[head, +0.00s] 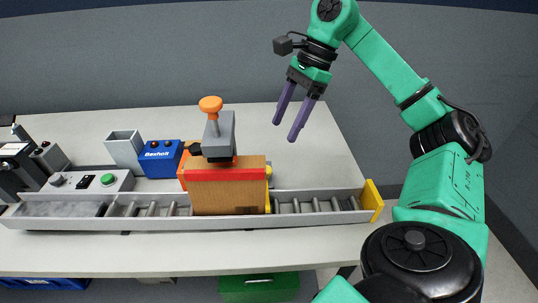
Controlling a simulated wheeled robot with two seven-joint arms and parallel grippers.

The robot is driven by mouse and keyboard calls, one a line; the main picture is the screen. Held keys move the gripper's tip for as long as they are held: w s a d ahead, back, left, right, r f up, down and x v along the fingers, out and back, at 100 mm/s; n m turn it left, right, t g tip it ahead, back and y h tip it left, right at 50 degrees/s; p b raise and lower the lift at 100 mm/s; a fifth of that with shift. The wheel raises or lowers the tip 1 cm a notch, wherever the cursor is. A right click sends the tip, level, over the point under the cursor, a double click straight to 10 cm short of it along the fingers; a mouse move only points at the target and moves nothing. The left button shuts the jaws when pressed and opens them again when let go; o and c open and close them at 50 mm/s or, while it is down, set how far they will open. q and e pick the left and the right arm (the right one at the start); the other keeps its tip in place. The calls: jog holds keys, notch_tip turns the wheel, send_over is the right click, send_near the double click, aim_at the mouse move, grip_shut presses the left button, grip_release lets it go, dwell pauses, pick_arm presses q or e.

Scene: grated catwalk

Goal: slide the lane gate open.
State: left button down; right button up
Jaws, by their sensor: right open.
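A roller lane (100,222) with grey side rails runs along the front of the table. A brown box (228,193) with a red band stands in the lane, right of its middle. Behind and above the box is a grey block with an orange knob (211,105) on top, which looks like the lane gate's handle. Orange and yellow edges show beside the box; the box hides the gate's lower part. My right gripper (284,130) is open and empty, above the table, to the right of the knob and apart from it. My left gripper is not in view.
A yellow end stop (372,200) closes the lane's right end. A blue box (160,158), a grey open bin (124,150) and a control panel with a green button (108,180) stand behind the lane at left. The table's back right is clear.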

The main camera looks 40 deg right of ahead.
send_near(269, 168)
jog(key=a+f, duration=0.1)
jog(key=f, duration=0.1)
jog(key=x, duration=0.5)
jog(key=shift+w+a+b, duration=0.15)
jog(key=shift+w+b, duration=0.15)
jog(key=shift+b, duration=0.05)
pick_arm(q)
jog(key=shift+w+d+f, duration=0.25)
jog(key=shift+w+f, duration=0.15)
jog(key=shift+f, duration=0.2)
pick_arm(e)
jog(key=shift+a+f, duration=0.25)
jog(key=shift+f, duration=0.25)
